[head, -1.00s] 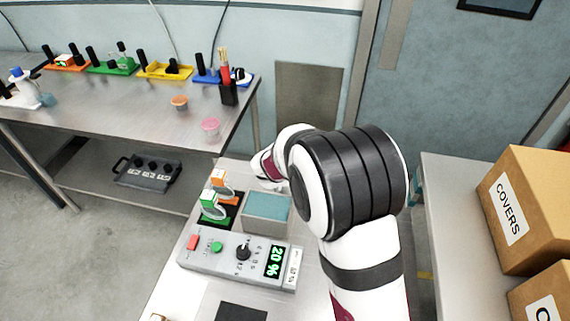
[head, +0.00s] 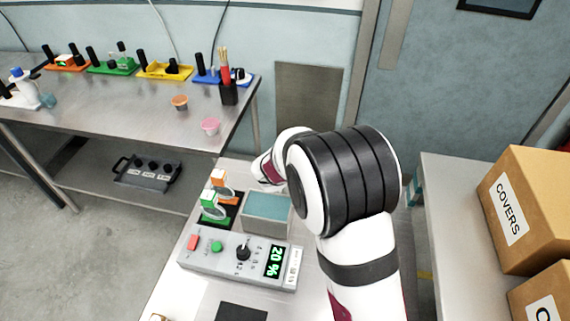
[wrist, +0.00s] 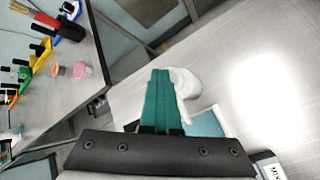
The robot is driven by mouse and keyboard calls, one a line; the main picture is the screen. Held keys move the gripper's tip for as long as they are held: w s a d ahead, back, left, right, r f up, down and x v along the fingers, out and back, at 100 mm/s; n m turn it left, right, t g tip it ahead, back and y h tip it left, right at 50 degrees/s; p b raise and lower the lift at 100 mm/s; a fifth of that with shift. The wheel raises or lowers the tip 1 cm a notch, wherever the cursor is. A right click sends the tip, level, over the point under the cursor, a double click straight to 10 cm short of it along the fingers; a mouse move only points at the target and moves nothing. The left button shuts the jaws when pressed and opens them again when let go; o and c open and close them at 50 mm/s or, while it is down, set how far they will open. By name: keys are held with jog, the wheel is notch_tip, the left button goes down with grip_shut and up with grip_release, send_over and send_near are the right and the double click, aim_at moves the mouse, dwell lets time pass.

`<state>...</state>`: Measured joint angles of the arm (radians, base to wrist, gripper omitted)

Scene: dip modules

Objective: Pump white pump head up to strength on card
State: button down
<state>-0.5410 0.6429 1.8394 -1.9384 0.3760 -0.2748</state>
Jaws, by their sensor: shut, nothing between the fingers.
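My gripper (wrist: 162,100) shows in the wrist view with its teal fingers shut together and nothing between them. A white rounded thing (wrist: 186,84), apparently the white pump head, lies just beyond and partly behind the fingertips; I cannot tell whether they touch it. In the head view my arm hides the fingers and this white thing. A small white card (head: 293,268) with print too small to read is at the box's right end.
A teal-topped bath (head: 267,206) stands behind the box, beside a dark tray with green (head: 208,198) and orange (head: 218,177) pieces. Cardboard boxes (head: 535,200) stand at right. A long steel table (head: 130,100) at left holds coloured trays and cups.

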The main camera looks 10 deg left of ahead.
jog(key=shift+r, duration=1.3)
jog(key=shift+r, duration=2.5)
